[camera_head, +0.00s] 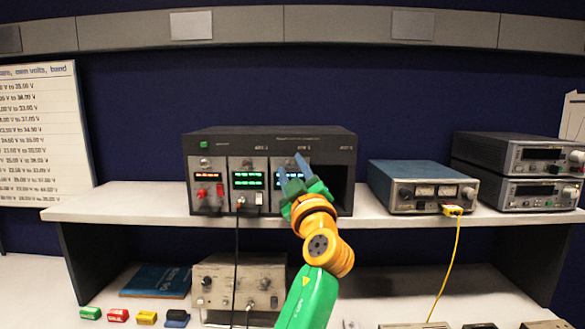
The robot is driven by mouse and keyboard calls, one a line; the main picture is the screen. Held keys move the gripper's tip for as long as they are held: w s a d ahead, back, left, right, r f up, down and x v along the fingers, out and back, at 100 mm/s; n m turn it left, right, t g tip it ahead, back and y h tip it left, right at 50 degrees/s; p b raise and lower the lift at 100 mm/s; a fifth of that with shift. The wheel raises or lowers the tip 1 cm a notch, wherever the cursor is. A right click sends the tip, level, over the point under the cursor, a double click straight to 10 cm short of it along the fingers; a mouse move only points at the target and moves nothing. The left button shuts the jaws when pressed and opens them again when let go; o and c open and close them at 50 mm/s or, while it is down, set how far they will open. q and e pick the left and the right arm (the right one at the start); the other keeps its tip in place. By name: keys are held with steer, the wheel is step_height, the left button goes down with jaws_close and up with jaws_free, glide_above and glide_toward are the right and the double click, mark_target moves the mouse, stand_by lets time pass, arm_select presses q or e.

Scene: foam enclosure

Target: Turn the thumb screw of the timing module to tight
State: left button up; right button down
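A dark rack unit (270,140) stands on the shelf with three grey-faced modules side by side. The left module (206,195) has a display and red knobs. The middle module (248,190) has green displays and a cable plugged in low. Small round screw heads show near the tops of the left and middle modules. I cannot read which module is the timing one. The gripper's blue-grey tip points up in front of the right module; its opening and any contact are unclear.
The rack's right bay (335,187) is dark and empty. A blue-grey instrument (420,187) and two stacked instruments (515,172) stand to the right on the shelf (130,203). A black cable (237,255) and yellow cable (448,265) hang down. A beige device (238,285) sits below.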

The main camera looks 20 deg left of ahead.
arm_select(q)
steer(key=shift+s+d, duration=0.1)
jaws_close()
